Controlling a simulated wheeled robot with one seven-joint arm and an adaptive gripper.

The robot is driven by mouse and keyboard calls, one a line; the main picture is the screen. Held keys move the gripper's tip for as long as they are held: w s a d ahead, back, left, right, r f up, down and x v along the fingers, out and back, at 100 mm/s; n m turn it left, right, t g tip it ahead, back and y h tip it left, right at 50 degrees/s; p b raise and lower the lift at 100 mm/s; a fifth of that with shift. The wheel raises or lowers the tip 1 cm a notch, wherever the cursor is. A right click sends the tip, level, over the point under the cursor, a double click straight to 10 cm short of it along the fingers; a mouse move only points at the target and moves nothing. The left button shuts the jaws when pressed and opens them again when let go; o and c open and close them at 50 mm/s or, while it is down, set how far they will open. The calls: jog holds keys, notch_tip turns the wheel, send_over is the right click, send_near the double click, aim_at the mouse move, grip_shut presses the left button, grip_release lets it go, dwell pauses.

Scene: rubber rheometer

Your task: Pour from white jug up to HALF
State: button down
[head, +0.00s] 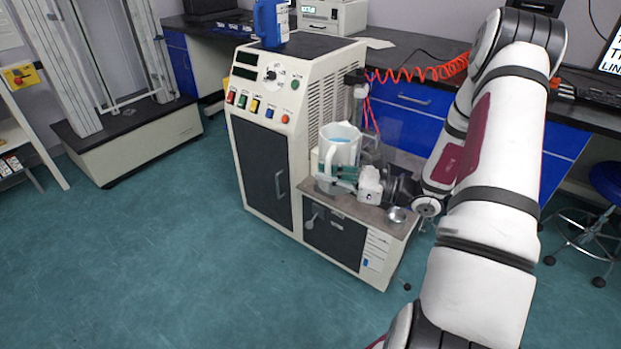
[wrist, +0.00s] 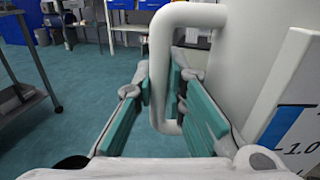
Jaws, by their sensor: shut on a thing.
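The white jug (head: 341,145) stands upright at the shelf of the machine in the head view. A blue patch shows on it near the top; I cannot tell whether it is liquid or a marking. My gripper (head: 340,179) is shut on the jug's handle from the front right. In the wrist view the teal fingers of my gripper (wrist: 163,85) lie on both sides of the white handle (wrist: 190,14). I cannot tell whether the jug touches the shelf.
The cream machine (head: 300,75) has a low metal shelf (head: 345,205) with a small metal dish (head: 397,214) at its right front. A blue container (head: 270,22) stands on top. A red coiled hose (head: 425,72) hangs behind.

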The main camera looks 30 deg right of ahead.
aim_at(340, 189)
jog(key=s+d+f+b, duration=0.1)
jog(key=d+f+b, duration=0.1)
jog(key=b, duration=0.1)
jog(key=d+f+m+t+h+b, duration=0.1)
jog(key=d+f+b, duration=0.1)
jog(key=d+f, duration=0.1)
jog(key=s+d+f+h+b, duration=0.1)
jog(key=d+f+b, duration=0.1)
jog(key=f+b, duration=0.1)
jog(key=shift+s+d+m+b, duration=0.15)
jog(key=shift+s+m+b, duration=0.15)
jog(key=shift+s, duration=0.05)
jog(key=s+d+f+m+t+h+b, duration=0.1)
jog(key=s+d+f+h+b, duration=0.1)
jog(key=s+d+f+b, duration=0.3)
jog(key=shift+s+d+f+t+b, duration=0.3)
jog(key=shift+d+f+b, duration=0.55)
jog(key=shift+b, duration=1)
jog(key=shift+a+f+m+p, duration=0.15)
jog(key=shift+a+m+p, duration=0.1)
jog(key=shift+m+p, duration=0.2)
jog(key=f+m+p, duration=0.1)
jog(key=m+p, duration=0.2)
jog(key=a+f+m+p, duration=0.1)
jog(key=m, duration=0.1)
jog(key=shift+s+f, duration=0.25)
jog(key=shift+f, duration=0.05)
jog(key=shift+w+d+m+p, duration=0.1)
jog(key=shift+m+p, duration=0.65)
jog(key=shift+p, duration=0.2)
